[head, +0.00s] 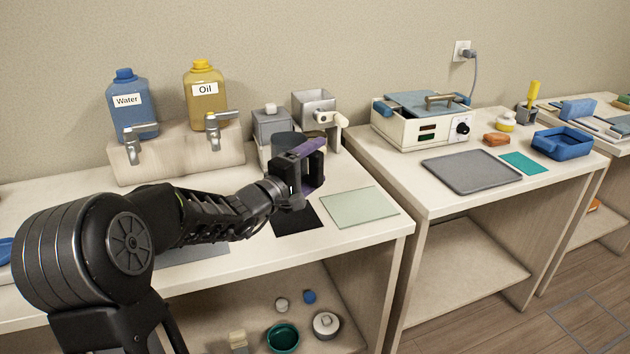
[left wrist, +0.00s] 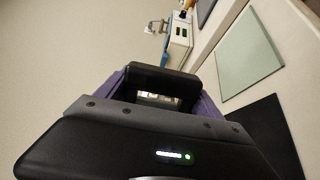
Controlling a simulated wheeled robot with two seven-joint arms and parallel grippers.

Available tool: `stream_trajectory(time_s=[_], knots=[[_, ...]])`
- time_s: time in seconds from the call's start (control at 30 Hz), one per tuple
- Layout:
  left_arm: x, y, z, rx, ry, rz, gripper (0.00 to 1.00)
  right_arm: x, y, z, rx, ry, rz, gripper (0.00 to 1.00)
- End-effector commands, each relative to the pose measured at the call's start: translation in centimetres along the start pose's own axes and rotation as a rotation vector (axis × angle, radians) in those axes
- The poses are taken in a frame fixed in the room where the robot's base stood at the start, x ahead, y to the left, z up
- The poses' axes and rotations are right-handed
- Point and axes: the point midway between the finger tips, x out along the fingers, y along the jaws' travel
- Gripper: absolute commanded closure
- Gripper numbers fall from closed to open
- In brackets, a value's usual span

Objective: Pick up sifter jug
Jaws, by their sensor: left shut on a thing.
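The sifter jug (head: 288,142) is a dark grey round vessel in the head view, behind my left gripper (head: 310,164). Its lower part is hidden by the gripper, so I cannot tell whether it touches the table. My left gripper, black with purple finger parts, is shut on the jug, seemingly at its near side. In the left wrist view the gripper (left wrist: 155,97) fills the lower middle, and the jug's body cannot be made out clearly. My right gripper is not in view.
A grey grinder-like device (head: 314,104) and a grey box (head: 271,122) stand behind the jug. Water (head: 133,112) and oil (head: 205,104) containers sit on a tap stand at left. A black mat (head: 294,222) and pale green mat (head: 359,207) lie in front, bare where visible.

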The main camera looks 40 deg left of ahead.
Motion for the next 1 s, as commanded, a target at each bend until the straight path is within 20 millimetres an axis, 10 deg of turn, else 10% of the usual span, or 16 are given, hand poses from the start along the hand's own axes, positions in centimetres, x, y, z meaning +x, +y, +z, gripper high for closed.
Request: stream_trajectory(time_s=[0.6,0.63,1.0], knots=[[0.0,0.44,0.0,0.0,0.0,0.002,0.96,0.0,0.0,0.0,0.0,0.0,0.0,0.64],[-0.01,0.44,0.0,0.0,0.0,0.002,0.25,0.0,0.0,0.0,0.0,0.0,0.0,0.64],[0.0,0.43,0.0,0.0,0.0,0.002,0.55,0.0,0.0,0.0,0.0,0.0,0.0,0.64]])
